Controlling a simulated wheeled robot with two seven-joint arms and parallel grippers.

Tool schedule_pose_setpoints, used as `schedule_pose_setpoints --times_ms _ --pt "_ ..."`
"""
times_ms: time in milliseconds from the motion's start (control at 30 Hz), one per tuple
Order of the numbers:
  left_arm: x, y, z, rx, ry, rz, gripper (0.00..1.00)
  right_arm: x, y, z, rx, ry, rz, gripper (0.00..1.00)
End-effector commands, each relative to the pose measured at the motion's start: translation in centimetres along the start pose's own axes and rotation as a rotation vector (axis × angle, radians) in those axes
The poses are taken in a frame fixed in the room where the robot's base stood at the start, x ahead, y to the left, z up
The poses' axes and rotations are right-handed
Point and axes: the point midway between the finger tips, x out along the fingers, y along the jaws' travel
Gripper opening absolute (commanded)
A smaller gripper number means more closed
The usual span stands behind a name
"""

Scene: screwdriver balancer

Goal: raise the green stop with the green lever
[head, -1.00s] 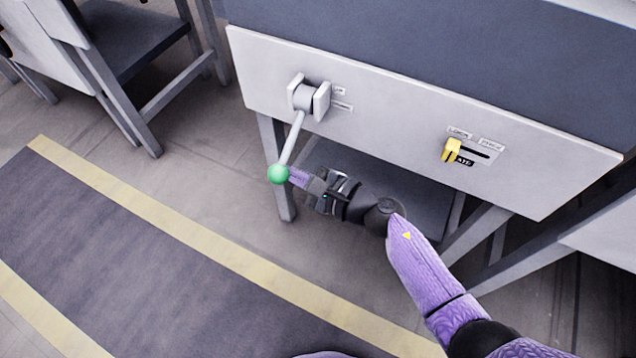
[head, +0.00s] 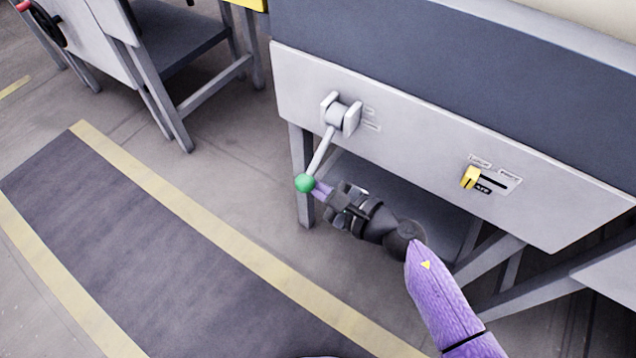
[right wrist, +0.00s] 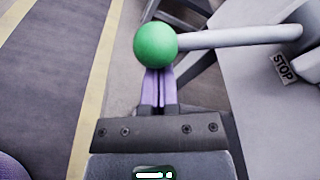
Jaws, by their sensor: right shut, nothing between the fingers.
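The green lever is a grey rod (head: 320,150) with a green ball knob (head: 305,183) at its lower end. It hangs down and slightly left from a white pivot bracket (head: 340,115) on the grey front panel. My right gripper (head: 319,189) is shut and empty, its purple fingertips at the knob's right side. In the right wrist view the closed fingertips (right wrist: 160,85) sit right against or just under the green ball (right wrist: 155,43); I cannot tell if they touch. The green stop itself is not visible. My left gripper is not in view.
A yellow slider (head: 469,178) in a slot with small labels is on the panel (head: 420,150) to the right. Table legs and a lower shelf stand behind my right arm. A dark floor mat (head: 170,230) with yellow edges lies at left, clear. Another grey bench (head: 165,50) stands at upper left.

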Motion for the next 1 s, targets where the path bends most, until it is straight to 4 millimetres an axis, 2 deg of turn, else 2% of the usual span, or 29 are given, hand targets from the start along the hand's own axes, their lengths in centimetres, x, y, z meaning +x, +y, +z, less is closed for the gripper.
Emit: schedule_pose_setpoints --times_ms 467,667,1000 --pt "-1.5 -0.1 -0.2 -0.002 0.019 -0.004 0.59 -0.3 0.0 1.6 0.099 -0.002 0.018 0.00" --pt "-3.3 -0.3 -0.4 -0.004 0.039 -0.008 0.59 -0.6 -0.1 3.4 0.220 -0.004 0.039 0.00" --pt "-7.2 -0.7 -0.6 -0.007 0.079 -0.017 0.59 -1.2 -1.0 7.3 0.535 -0.004 0.093 0.00"
